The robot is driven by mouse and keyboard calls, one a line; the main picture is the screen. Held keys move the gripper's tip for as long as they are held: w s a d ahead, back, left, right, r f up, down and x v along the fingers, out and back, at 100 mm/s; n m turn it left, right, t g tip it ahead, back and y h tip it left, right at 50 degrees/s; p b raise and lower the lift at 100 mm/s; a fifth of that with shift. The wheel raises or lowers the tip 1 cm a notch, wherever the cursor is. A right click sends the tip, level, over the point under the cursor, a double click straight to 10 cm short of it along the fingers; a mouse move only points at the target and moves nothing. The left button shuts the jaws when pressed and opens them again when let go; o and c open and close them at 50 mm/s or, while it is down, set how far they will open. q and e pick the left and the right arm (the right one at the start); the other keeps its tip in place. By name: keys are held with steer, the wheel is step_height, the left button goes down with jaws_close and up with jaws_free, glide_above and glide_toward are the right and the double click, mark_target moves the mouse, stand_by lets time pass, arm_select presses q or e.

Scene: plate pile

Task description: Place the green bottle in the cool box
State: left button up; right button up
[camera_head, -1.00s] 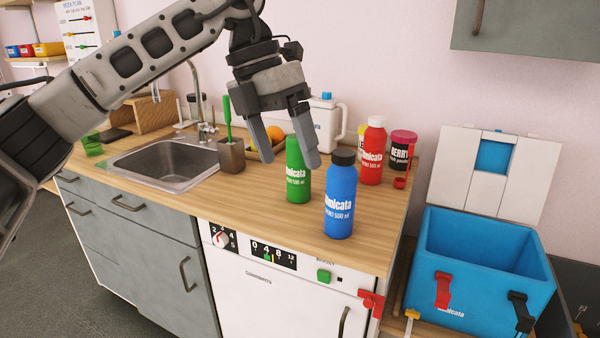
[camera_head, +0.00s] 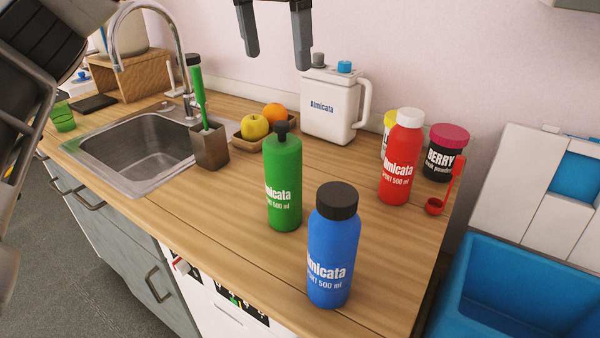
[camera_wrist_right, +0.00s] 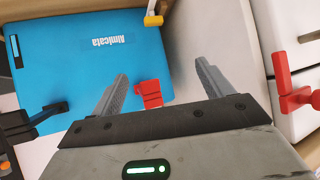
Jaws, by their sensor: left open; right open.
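The green bottle (camera_head: 283,180) with a black cap stands upright on the wooden counter, behind and left of the blue bottle. My left gripper (camera_head: 278,62) is open and empty, at the top of the head view above the counter; its fingers point down. The blue cool box (camera_head: 462,300) stands at the lower right beside the counter, open, with its white lid (camera_head: 535,205) raised behind.
A blue bottle (camera_head: 333,250) stands near the counter's front edge. A red bottle (camera_head: 400,165), a berry tub (camera_head: 444,155) and a red scoop (camera_head: 440,200) are at the right. A white jug (camera_head: 332,108), fruit tray (camera_head: 250,145), brush holder (camera_head: 209,150) and sink (camera_head: 140,155) lie behind and left.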

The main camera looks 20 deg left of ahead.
mark_target(281, 123)
arm_select(q)
step_height(281, 123, down, 9)
steer(key=shift+d+f+b, duration=0.1)
steer(key=shift+d+b, duration=0.05)
steer(key=shift+b, duration=0.65)
steer(key=shift+d+f+p, duration=0.2)
steer(key=shift+f+p, duration=0.1)
steer(key=shift+f, duration=2.65)
steer(key=c, duration=1.7)
steer(key=shift+w+r, duration=0.1)
jaws_close()
steer(key=shift+r, duration=0.1)
